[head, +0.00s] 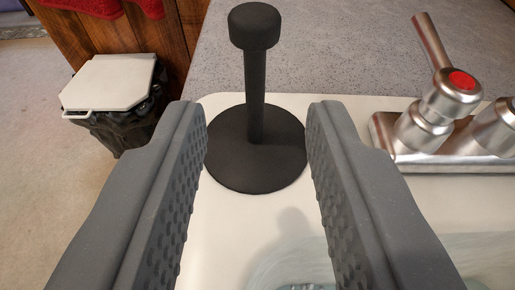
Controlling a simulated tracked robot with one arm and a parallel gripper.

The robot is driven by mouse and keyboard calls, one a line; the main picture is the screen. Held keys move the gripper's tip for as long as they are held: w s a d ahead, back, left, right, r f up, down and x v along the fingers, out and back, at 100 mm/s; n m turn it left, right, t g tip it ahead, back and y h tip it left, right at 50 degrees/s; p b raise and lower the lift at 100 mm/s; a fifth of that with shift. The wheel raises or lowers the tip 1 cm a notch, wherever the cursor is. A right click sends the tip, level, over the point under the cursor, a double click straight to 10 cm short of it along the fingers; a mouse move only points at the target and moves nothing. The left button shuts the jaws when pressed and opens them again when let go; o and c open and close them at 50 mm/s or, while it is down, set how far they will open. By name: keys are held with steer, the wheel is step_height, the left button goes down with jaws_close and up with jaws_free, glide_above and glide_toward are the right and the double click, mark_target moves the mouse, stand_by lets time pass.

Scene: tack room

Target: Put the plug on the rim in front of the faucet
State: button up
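The black plug (256,165) has a round flat base and an upright post with a knob on top. It stands upright on the white sink rim (440,190), at the rim's left end. The metal faucet (440,135), with a red-capped handle, stands on the rim to the right of the plug, partly cut off by the picture edge. My gripper (258,135) is open, with one finger on each side of the plug. I cannot tell whether the fingertips touch the base's edges.
The sink basin (390,260) opens below the rim at the bottom right. A grey speckled counter (330,60) lies behind it. A bin with a white lid (110,82) stands on the floor at left, and red cloth (95,6) hangs at top left.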

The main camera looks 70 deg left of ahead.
steer(key=shift+v, duration=1.05)
steer(key=w+d+r+m+t+h, duration=0.35)
steer(key=w+d+r+t, duration=0.25)
steer(key=w+d+r, duration=0.55)
steer(key=d+r+m+t+h, duration=0.25)
steer(key=d+r, duration=0.25)
steer(key=r, duration=0.3)
steer(key=d+r+m+t+h, duration=0.15)
steer(key=d+r+h, duration=0.3)
steer(key=r, duration=0.45)
steer(key=s+d+r+m+h, duration=0.35)
steer(key=s+d+r, duration=0.45)
steer(key=r, duration=0.4)
steer(key=s+r+m, duration=0.2)
steer(key=s+r, duration=0.7)
steer(key=s, duration=0.4)
steer(key=shift+s+a+m, duration=0.2)
steer(key=shift+s+m, duration=0.05)
steer(key=shift+m, duration=0.15)
